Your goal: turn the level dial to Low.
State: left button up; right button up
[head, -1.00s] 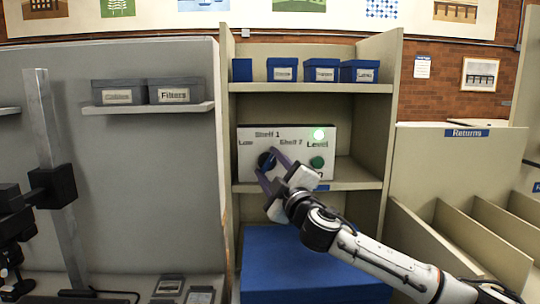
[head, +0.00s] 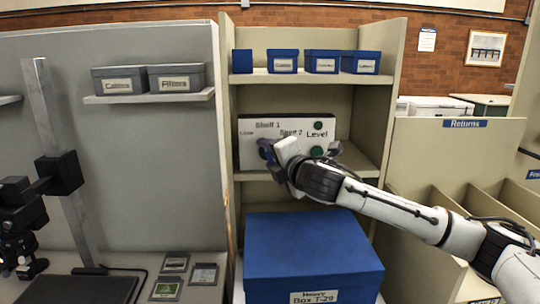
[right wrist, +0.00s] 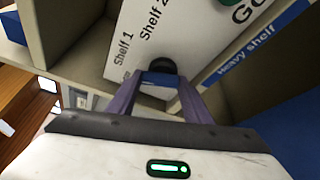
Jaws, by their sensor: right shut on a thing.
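The white control panel (head: 286,160) stands on the middle shelf of the beige rack. Its readable labels are Low, Shelf 1, Shelf 2 and Level. The level dial is a black knob (right wrist: 162,66) in the right wrist view; in the head view my right gripper (head: 268,150) covers most of it. My right gripper's purple fingers (right wrist: 160,82) are shut on the knob. I cannot tell which label the dial points to. A lamp (head: 318,124) above Level looks dark, and a green button (head: 317,152) is below it. My left gripper is not in view.
Small blue boxes (head: 322,62) line the shelf above the panel. A large blue box (head: 310,250) labelled Heavy stands below. A copy stand (head: 60,175) is at the left, and the Returns bin (head: 440,150) is at the right.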

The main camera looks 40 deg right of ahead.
jog(key=n+g, duration=0.1)
jog(key=n, duration=0.2)
jog(key=shift+w+a+g+h, duration=0.1)
jog(key=shift+g+h, duration=0.2)
jog(key=shift+h, duration=0.1)
jog(key=shift+n+g, duration=0.3)
jog(key=shift+n, duration=0.4)
jog(key=shift+h, duration=0.3)
jog(key=o, duration=1.1)
jog(key=shift+c, duration=0.2)
jog(key=b+v, duration=0.1)
jog(key=v, duration=0.9)
